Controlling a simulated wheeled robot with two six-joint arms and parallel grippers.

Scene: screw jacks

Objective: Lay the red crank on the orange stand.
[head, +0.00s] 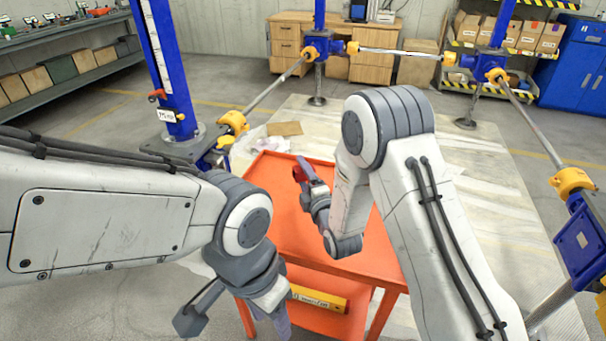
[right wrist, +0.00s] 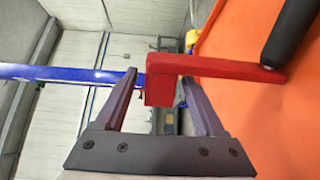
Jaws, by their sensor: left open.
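The orange stand (head: 268,182) is in the middle of the head view, its top mostly bare. The red crank (head: 300,172) is over its far left part, partly hidden by my right gripper (head: 308,180). In the right wrist view, the red crank (right wrist: 220,68) has its square end between the two fingers of my right gripper (right wrist: 162,88), which is shut on it. Its black handle (right wrist: 292,40) points away at the upper right, in front of the orange top. My left gripper (head: 280,318) is open and low at the stand's near left side; its fingertips are partly cut off.
A yellow level (head: 318,298) lies on the stand's lower shelf. Blue posts with yellow couplings (head: 234,121) and steel rods surround the stand. A brown cardboard piece (head: 285,128) lies on the floor behind it. My right arm covers the stand's right part.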

